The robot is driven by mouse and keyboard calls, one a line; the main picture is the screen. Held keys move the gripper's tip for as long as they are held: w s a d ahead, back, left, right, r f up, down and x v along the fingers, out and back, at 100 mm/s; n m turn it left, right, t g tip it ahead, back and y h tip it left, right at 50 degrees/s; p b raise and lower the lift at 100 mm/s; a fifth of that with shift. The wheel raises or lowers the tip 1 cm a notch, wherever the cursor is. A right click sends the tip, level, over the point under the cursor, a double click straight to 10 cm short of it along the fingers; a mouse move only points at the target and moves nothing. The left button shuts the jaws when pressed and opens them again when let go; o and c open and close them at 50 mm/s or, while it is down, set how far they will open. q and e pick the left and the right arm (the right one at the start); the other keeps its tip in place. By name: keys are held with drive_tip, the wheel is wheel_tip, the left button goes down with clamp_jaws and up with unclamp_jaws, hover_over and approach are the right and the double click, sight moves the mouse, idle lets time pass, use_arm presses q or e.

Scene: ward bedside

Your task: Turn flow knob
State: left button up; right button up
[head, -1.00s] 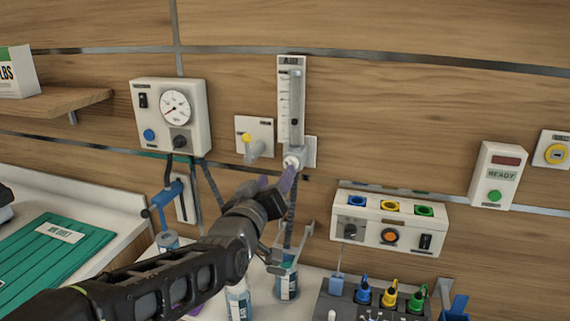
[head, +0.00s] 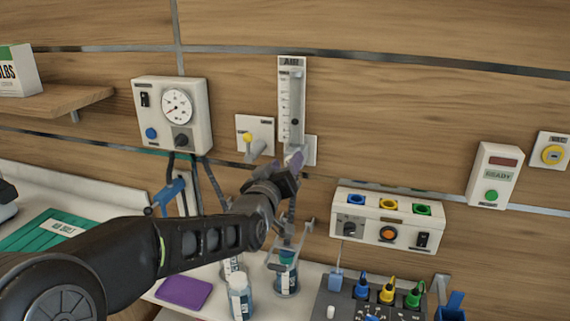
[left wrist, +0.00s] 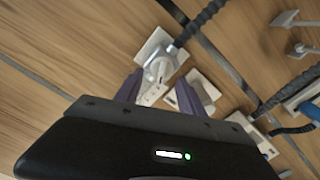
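The flowmeter (head: 291,95) is a tall, clear-tubed gauge on the wall. Its pale flow knob (head: 294,157) sits at the bottom by a white wall plate and is partly hidden by my fingers. The knob (left wrist: 159,69) also shows in the left wrist view, just beyond and between the fingertips. My left gripper (head: 288,165) has purple fingers and reaches up to the knob from below. In the left wrist view its fingers (left wrist: 160,80) are apart, one on each side of the knob. I cannot tell whether they touch it. My right gripper is not in view.
A yellow-knobbed wall outlet (head: 254,143) is close left of the flowmeter. A gauge box (head: 147,101) with hoses hangs further left. A box with coloured sockets (head: 372,209) is at the right.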

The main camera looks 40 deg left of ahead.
use_arm(q)
clamp_jaws()
idle(0.3)
drive_tip(key=shift+f+b, duration=0.2)
drive_tip(key=shift+b, duration=0.3)
drive_tip(key=m+b, duration=0.1)
drive_tip(key=b, duration=0.1)
drive_tip(key=m+b, duration=0.2)
drive_tip(key=shift+d+r, duration=0.2)
drive_tip(key=shift+r, duration=0.05)
drive_tip(key=shift+o, duration=0.9)
unclamp_jaws()
drive_tip(key=shift+w, duration=0.1)
